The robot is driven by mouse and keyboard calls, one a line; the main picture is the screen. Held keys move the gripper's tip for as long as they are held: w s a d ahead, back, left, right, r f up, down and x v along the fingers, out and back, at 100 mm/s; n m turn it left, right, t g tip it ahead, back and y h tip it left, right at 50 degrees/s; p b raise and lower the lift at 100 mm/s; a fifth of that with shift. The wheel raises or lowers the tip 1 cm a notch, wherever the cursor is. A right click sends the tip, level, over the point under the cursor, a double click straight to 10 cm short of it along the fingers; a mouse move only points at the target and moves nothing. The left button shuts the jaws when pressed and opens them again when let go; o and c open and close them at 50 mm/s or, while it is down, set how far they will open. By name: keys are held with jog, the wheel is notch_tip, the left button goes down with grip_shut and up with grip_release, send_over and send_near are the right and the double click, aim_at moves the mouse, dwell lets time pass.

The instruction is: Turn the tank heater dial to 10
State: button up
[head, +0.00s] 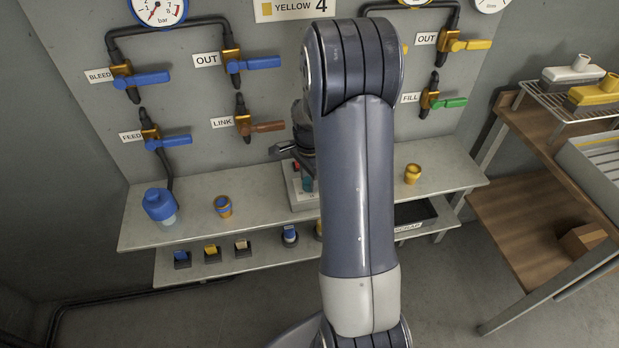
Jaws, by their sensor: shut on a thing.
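A small pale box (299,199), which looks like the tank heater, stands on the upper shelf behind my arm. A small red part and a teal part show at its top. My gripper (304,170) is at the top of this box, small and dark, largely hidden by my forearm. It appears shut on the dial there. The dial, its scale and its pointer are too small or covered to read, so I cannot tell which number it is set to.
Blue-handled valves (149,78), a brown LINK handle (267,127) and a green FILL handle (450,103) stick out of the wall panel. A wooden bench (540,215) is at right.

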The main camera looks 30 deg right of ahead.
aim_at(309, 181)
jog(key=shift+m, duration=0.6)
jog(key=o, duration=1)
jog(key=shift+c, duration=0.2)
jog(key=shift+r, duration=0.15)
notch_tip(309, 181, up, 11)
jog(key=shift+f, duration=0.2)
